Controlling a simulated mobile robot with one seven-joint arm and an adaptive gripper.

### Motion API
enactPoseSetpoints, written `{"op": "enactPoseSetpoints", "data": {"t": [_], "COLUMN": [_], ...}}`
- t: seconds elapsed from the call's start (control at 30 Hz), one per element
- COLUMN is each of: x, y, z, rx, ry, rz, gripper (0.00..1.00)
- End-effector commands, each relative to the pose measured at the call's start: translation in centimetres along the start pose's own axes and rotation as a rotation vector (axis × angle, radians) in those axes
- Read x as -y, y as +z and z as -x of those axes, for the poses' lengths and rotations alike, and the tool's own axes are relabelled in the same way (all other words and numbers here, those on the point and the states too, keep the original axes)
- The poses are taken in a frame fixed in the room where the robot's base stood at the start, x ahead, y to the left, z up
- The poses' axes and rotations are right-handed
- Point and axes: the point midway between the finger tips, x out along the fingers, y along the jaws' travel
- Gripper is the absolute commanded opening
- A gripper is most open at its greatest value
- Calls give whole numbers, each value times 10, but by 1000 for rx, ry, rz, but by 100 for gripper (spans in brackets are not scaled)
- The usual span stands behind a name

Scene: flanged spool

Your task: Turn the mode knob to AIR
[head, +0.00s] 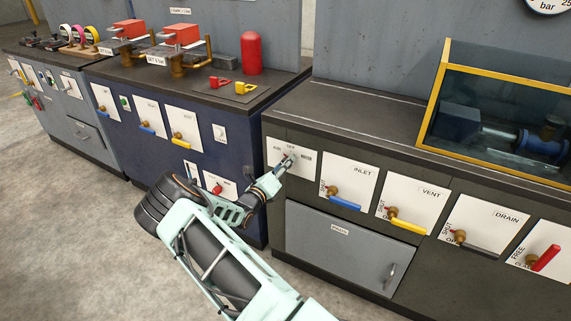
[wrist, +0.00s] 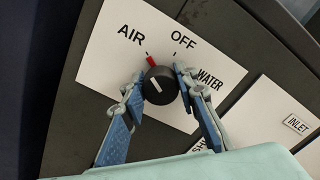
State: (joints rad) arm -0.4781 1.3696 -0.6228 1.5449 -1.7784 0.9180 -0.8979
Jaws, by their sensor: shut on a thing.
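The mode knob (wrist: 160,86) is a round black knob with a white line and a red pointer, on a white plate (wrist: 108,62) marked AIR, OFF and WATER. In the wrist view the red pointer is at the small tick beside AIR, to the left of the OFF tick. My gripper (wrist: 161,80) has one finger on each side of the knob and is shut on it. In the head view my gripper (head: 277,173) reaches the same plate (head: 305,165) at the left end of the dark bench, and hides part of the knob.
To the right are the INLET valve (head: 345,198) with a blue lever, the VENT valve (head: 406,220) with a yellow lever and the DRAIN valve (head: 470,242). A blue cabinet (head: 150,135) stands at the left.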

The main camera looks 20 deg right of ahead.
Motion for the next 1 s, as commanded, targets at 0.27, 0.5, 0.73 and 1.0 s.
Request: {"op": "enactPoseSetpoints", "data": {"t": [0.27,0.5,0.73,1.0], "x": [-1,0,0,-1], "y": [-1,0,0,0], "z": [1,0,4,50], "rx": [-1,0,0,1], "ry": [1,1,1,4], "rz": [3,1,1,1], "gripper": [32,45,45,45]}}
